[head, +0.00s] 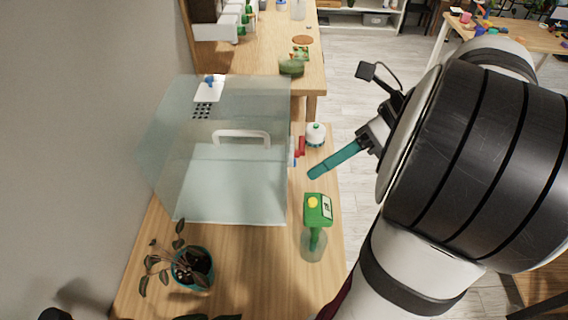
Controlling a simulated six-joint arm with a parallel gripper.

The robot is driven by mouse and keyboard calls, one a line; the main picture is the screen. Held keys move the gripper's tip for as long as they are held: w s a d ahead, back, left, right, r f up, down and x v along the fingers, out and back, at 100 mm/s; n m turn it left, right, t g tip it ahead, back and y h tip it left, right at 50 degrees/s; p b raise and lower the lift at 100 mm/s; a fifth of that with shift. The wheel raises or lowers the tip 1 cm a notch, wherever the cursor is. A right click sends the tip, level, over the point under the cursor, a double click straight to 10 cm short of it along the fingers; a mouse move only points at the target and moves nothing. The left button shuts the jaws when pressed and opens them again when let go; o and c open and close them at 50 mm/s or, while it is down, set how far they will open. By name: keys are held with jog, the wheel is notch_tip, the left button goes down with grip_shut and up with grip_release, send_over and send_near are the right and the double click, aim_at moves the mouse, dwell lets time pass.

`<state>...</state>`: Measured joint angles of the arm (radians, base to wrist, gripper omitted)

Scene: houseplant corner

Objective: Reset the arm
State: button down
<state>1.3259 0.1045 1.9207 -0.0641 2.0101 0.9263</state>
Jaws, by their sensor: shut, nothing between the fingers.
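My gripper (314,173) reaches in from the right in the head view, its teal fingers together and empty. The fingertips are over the right edge of the wooden table (262,285), between a white bottle and a green spray bottle. My arm fills the right side of the view and hides part of the floor.
A clear box with a white handle (240,135) stands on the table. A green spray bottle (317,212), a white round bottle (316,138) and a potted plant (190,268) stand around it. Grey floor (352,120) lies open beyond the table's right edge.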

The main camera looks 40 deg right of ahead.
jog(key=w+a+f+n+g+h, duration=0.1)
jog(key=a+f+n+g+h, duration=0.15)
jog(key=a+n, duration=0.6)
jog(key=a+f+n+g+h, duration=0.1)
jog(key=a+f+n+g, duration=0.15)
jog(key=a+n, duration=0.6)
jog(key=s+a+f+n+h, duration=0.1)
jog(key=s+a+n, duration=0.4)
jog(key=n, duration=0.6)
jog(key=shift+s+a+f+g, duration=0.2)
jog(key=shift+f+g, duration=0.2)
jog(key=shift+f, duration=0.4)
jog(key=shift+h, duration=0.25)
